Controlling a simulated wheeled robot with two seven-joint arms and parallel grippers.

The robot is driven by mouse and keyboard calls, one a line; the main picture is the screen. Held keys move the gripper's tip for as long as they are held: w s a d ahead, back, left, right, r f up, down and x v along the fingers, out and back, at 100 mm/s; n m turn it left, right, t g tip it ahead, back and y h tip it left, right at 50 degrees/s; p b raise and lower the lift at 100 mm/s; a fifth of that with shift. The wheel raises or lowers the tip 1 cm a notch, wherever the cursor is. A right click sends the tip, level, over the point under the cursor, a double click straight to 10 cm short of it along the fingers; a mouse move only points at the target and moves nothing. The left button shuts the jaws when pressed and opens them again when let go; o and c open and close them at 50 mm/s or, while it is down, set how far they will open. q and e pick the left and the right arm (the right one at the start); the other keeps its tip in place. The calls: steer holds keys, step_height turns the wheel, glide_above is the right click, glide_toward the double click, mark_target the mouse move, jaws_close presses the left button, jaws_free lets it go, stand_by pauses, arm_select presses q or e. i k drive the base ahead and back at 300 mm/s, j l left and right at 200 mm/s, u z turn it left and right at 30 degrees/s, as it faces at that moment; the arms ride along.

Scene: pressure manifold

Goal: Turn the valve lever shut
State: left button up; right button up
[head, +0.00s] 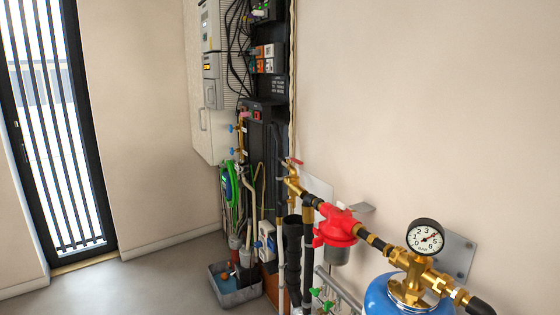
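A small red lever (295,161) sits on top of a brass valve (292,182) near the middle of the head view. The lever looks short and roughly level from here, and I cannot tell its exact angle to the pipe. The valve joins a pipe run that slopes down to the right through a red filter housing (337,226) to brass fittings. A round white dial gauge (425,237) stands on those fittings above a blue tank (395,300). Neither of my grippers is in view.
Black panels with cables and valves (262,130) stand behind the valve, beside a pale cabinet (207,125). A grey bin (238,292) and hoses crowd the floor below. Green-handled valves (322,300) sit low. The floor at left is clear before a barred glass door (62,140).

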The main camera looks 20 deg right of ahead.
mark_target(293, 159)
steer(key=i+l+z, duration=0.2)
steer(key=i+z, duration=0.15)
steer(key=i+l+z, duration=0.1)
steer(key=i+z, duration=0.25)
steer(key=j+z, duration=0.15)
steer(key=j, duration=0.2)
